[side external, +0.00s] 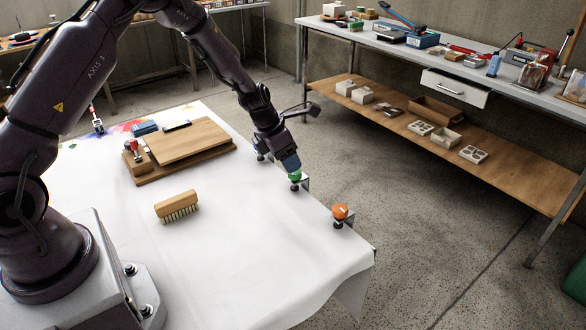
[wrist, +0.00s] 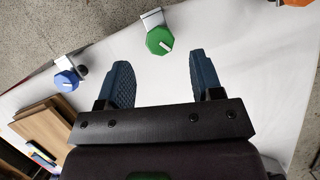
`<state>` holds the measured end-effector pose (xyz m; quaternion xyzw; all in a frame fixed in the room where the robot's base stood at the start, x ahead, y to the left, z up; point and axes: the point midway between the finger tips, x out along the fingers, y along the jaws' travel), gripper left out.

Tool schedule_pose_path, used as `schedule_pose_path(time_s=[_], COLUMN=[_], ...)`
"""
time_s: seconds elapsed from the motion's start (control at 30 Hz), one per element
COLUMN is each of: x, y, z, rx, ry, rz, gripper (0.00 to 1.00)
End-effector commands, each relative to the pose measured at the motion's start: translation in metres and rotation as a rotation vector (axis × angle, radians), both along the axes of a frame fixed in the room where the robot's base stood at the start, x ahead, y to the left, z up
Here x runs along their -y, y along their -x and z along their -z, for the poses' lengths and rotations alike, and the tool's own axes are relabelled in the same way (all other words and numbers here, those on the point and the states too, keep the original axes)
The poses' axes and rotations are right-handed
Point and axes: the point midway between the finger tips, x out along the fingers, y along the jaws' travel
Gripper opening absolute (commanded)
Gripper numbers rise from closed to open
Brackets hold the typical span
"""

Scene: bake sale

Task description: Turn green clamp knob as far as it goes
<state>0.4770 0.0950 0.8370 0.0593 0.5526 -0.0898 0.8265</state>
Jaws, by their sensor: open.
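The green clamp knob (side external: 295,176) sits at the table's edge, between the blue and orange ones. In the wrist view the green knob (wrist: 160,41) is octagonal with a white pointer mark aimed down and to the right. My gripper (side external: 292,166) is right at or just above the green knob in the side view, which hides part of it. In the wrist view my gripper (wrist: 163,72) is open, with two blue fingers spread and nothing between them.
An orange knob (side external: 340,211) and a blue knob (wrist: 67,80) are clamped along the same edge. A wooden board (side external: 187,141) and a brush (side external: 177,205) lie on the white-covered table (side external: 240,250). The cloth around the green knob is clear.

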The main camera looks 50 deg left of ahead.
Motion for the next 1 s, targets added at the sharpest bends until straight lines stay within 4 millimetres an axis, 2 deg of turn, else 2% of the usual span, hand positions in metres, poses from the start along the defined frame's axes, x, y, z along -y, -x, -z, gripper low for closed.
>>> schedule_pose_path(time_s=[0.1, 0.27, 0.67, 0.87, 1.0], x=[0.002, 0.003, 0.004, 0.004, 0.004], y=[-0.008, -0.015, -0.018, -0.018, -0.018], z=[0.021, 0.038, 0.044, 0.043, 0.043], rx=[-0.002, -0.001, 0.0, 0.0, 0.0], ry=[0.001, -0.001, -0.001, -0.001, 0.0], rz=[0.001, 0.001, 0.002, 0.002, 0.003], gripper=[0.6, 0.6, 0.6, 0.14, 0.12])
